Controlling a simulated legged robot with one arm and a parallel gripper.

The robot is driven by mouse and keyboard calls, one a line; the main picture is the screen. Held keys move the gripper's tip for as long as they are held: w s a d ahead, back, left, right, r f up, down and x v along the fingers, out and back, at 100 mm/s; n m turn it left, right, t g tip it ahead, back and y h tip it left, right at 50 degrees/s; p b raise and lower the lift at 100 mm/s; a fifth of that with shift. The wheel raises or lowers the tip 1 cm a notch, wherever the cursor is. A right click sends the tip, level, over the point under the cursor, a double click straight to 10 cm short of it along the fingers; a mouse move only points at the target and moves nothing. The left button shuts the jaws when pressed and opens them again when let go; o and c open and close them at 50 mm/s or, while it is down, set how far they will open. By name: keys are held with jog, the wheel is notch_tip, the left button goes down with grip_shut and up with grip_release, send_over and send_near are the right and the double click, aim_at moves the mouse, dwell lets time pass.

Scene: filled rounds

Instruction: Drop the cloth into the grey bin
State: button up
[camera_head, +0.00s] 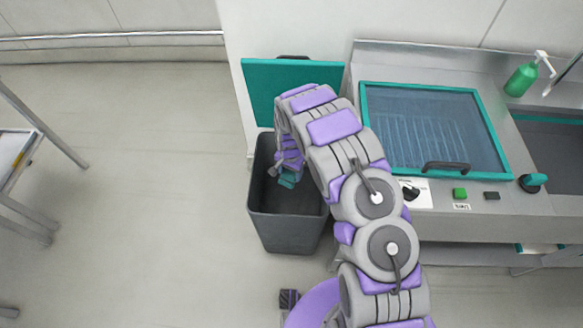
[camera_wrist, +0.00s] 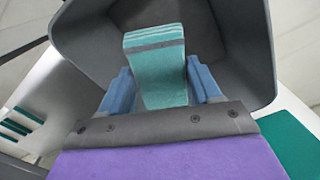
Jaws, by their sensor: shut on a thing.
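The cloth (camera_wrist: 157,75) is teal with a grey stripe near its end. In the wrist view it sits between the two blue fingers of my gripper (camera_wrist: 160,88), which is shut on it. The grey bin (camera_wrist: 248,45) surrounds the cloth in that view, and its dark inside lies beyond the cloth. In the head view the grey bin (camera_head: 284,231) stands on the floor with its top open. My gripper (camera_head: 289,172) points down at the bin's opening there, with the cloth (camera_head: 288,181) small and partly hidden at its tip. I cannot tell exactly how deep the cloth is.
A teal panel (camera_head: 262,92) stands upright behind the bin. Right of the bin is a metal counter with a glass-lidded basin (camera_head: 425,130), a green bottle (camera_head: 521,80) and a sink. A metal-legged table (camera_head: 25,150) is at the far left. The floor left of the bin is clear.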

jog(key=shift+a+f, duration=0.7)
jog(key=shift+f, duration=0.25)
jog(key=shift+d+r, duration=0.1)
jog(key=shift+d, duration=0.25)
jog(key=o, duration=0.8)
jog(key=shift+d, duration=0.4)
jog(key=shift+c, duration=0.2)
jog(key=o, duration=0.3)
jog(key=shift+o, duration=0.2)
jog(key=shift+a, duration=0.6)
jog(key=shift+d+r, duration=0.15)
jog(key=shift+r, duration=0.15)
notch_tip(320, 180, up, 17)
jog(key=p, duration=0.3)
jog(key=shift+w+f, duration=0.15)
jog(key=shift+f, duration=0.05)
